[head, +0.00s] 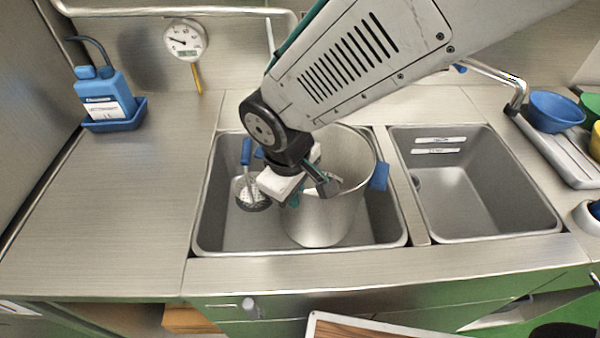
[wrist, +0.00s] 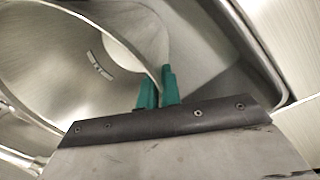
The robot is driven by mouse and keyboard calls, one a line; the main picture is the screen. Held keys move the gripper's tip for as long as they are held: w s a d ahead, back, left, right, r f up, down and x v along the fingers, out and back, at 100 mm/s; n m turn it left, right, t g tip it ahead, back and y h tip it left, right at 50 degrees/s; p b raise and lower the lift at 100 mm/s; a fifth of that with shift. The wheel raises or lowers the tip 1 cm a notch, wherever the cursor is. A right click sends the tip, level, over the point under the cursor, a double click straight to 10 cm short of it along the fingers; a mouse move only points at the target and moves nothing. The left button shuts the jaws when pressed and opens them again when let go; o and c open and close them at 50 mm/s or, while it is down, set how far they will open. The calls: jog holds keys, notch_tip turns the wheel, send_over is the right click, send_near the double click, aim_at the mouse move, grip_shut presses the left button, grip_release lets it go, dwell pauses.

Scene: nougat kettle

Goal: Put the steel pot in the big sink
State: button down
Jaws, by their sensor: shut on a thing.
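The steel pot (head: 325,215) is a tall shiny cylinder with a blue piece on its right side. It stands upright, or nearly so, within the big sink (head: 222,235), the left and wider basin. Whether its base touches the sink floor I cannot tell. My gripper (head: 312,190) is at the pot's near left rim. In the wrist view my gripper's green fingertips (wrist: 158,88) are shut on the rim of the pot (wrist: 85,60), one inside and one outside. My arm hides part of the pot's top.
A skimmer with a blue handle (head: 247,180) is in the big sink, left of the pot. The smaller right sink (head: 475,195) is empty. Blue bowls (head: 555,110) sit at the right.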

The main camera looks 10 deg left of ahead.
jog(key=c, duration=1.6)
grip_release()
jog(key=shift+f, duration=0.1)
notch_tip(320, 180, up, 12)
jog(key=s, duration=0.1)
jog(key=shift+s+a, duration=0.2)
jog(key=shift+a, duration=0.1)
